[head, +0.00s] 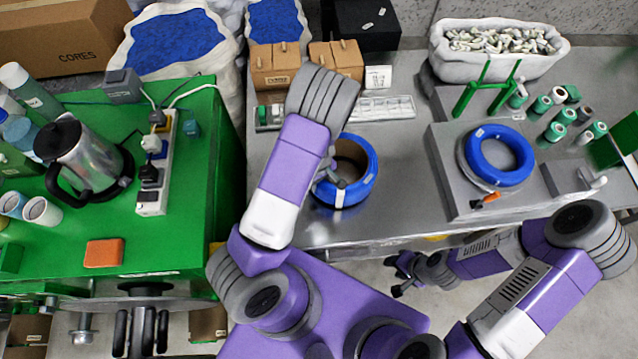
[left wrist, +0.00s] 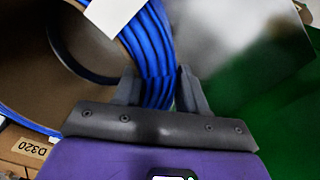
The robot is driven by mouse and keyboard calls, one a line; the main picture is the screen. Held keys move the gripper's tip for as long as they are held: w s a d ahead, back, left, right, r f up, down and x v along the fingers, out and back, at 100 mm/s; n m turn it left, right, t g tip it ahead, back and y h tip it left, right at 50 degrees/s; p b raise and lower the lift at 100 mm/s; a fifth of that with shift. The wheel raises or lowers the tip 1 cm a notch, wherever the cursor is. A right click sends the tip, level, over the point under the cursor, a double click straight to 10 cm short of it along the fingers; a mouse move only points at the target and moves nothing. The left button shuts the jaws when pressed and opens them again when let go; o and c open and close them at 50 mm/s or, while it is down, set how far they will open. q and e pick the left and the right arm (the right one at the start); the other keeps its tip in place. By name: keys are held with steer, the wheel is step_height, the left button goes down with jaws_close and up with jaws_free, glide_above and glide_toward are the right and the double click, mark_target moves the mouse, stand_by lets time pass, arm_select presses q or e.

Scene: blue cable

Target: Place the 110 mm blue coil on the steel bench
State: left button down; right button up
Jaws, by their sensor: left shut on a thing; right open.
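A blue coil (head: 362,158) with a brown inside and a white label appears over the steel bench (head: 285,215), near its front left. I cannot tell whether it touches the bench. My left gripper (head: 333,177) is shut on the left side of the coil's ring, and my forearm hides part of it. In the left wrist view the blue windings (left wrist: 150,45) pass between the fingertips (left wrist: 158,85). A second blue coil (head: 525,168) lies flat on a grey block at the right of the bench. My right gripper (head: 398,272) is open and empty, in front of the bench edge.
Small cardboard boxes (head: 275,68), a black box (head: 365,22) and a white tray (head: 385,107) stand along the back. A white bin (head: 455,65), green stand (head: 488,90) and several spools (head: 555,118) are at right. A green table (head: 90,215) stands left.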

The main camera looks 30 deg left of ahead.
arm_select(q)
steer(key=shift+w+f, duration=0.1)
steer(key=shift+f, duration=0.6)
steer(key=shift+r, duration=0.1)
steer(key=c, duration=0.6)
jaws_free()
step_height(320, 180, up, 12)
steer(key=p, duration=0.4)
steer(key=shift+s, duration=0.2)
